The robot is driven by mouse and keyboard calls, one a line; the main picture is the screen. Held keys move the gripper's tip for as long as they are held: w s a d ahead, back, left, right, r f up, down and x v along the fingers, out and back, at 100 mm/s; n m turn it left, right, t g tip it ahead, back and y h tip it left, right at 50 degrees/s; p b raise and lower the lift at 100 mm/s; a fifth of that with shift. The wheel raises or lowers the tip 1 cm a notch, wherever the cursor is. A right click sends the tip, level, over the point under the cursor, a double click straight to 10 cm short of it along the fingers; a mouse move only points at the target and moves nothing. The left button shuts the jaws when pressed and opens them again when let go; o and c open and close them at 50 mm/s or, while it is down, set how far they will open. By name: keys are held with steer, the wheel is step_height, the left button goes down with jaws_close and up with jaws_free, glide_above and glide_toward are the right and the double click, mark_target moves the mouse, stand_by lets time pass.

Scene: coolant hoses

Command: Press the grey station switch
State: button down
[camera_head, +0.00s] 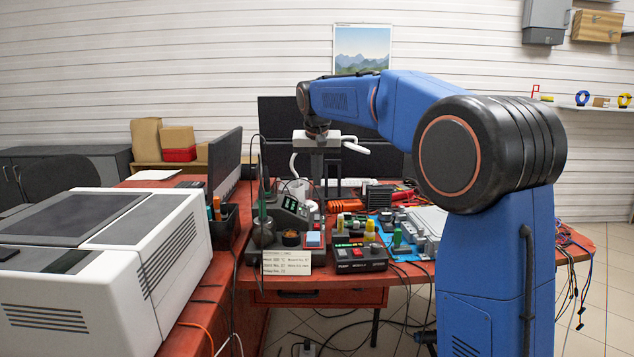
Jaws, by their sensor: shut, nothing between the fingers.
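A dark station (289,210) with a lit green display stands on the red table, left of the middle of the view. A grey switch on it is too small to tell apart at this distance, or is hidden. My gripper (318,200) points down just to the right of the station's display, with its fingers together and nothing visible between them. From this angle I cannot tell whether the fingertips touch anything. My blue arm reaches in from the right.
A holder tray with a light blue pad (313,240) sits below my gripper. A printed card (286,262) hangs at the table's front. Dark monitors stand behind. A white printer-like machine (105,262) fills the left.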

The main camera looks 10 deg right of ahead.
glide_above(317, 217)
step_height(317, 217, down, 10)
steer(key=shift+r, duration=0.25)
steer(key=shift+x, duration=0.85)
steer(key=shift+f, duration=0.25)
steer(key=shift+s+f, duration=0.1)
steer(key=shift+s+a, duration=0.15)
steer(key=shift+s, duration=0.55)
